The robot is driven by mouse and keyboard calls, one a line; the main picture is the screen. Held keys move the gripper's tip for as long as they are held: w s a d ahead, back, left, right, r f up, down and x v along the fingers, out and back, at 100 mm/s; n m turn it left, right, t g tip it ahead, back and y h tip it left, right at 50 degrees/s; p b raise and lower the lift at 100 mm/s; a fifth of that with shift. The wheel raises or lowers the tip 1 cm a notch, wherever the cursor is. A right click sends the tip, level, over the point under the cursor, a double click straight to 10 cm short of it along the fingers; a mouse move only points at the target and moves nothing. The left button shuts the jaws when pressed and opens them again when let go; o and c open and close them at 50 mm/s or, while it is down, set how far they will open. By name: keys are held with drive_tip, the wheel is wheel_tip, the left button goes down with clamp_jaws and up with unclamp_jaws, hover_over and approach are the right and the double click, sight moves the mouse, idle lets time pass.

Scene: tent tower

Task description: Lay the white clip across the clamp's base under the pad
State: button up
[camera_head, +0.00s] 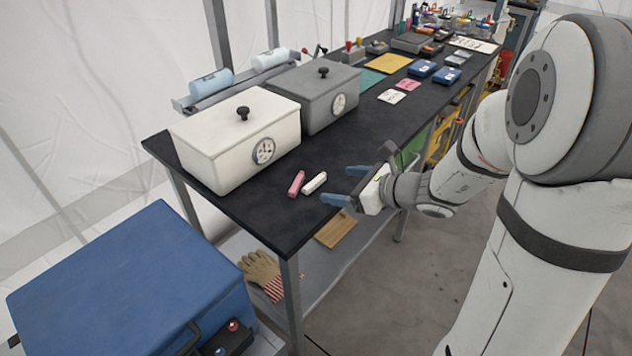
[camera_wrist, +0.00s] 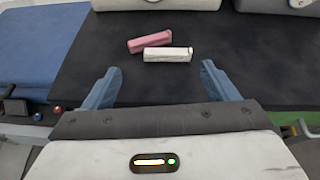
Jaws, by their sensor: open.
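The white clip (camera_head: 315,182), a small white bar, lies flat on the black tabletop in front of the white box. In the wrist view the white clip (camera_wrist: 168,54) lies just ahead of my fingers, roughly crosswise between them. My gripper (camera_head: 346,186) is open and empty at the table's front edge, to the right of the clip and apart from it. Its two blue fingers also show in the wrist view (camera_wrist: 160,70). A small device with a red knob (camera_head: 319,49) stands behind the grey box; I cannot tell whether it is the clamp. No pad is clear.
A pink clip (camera_head: 296,184) lies close beside the white one. A white box (camera_head: 236,140) and a grey box (camera_head: 318,95), both with dials, stand behind. A blue case (camera_head: 130,270) is at front left. Cards and blue boxes (camera_head: 422,68) lie farther along the table (camera_head: 345,135).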

sight(317, 181)
drive_tip(key=shift+m+t, duration=0.4)
drive_tip(key=shift+m, duration=0.2)
drive_tip(key=x, duration=0.2)
drive_tip(key=f+x, duration=0.1)
drive_tip(key=x, duration=0.2)
drive_tip(key=d+x, duration=0.1)
drive_tip(key=x, duration=0.2)
drive_tip(key=shift+w+a+f, duration=0.2)
drive_tip(key=shift+w+f, duration=0.05)
drive_tip(key=c, duration=0.8)
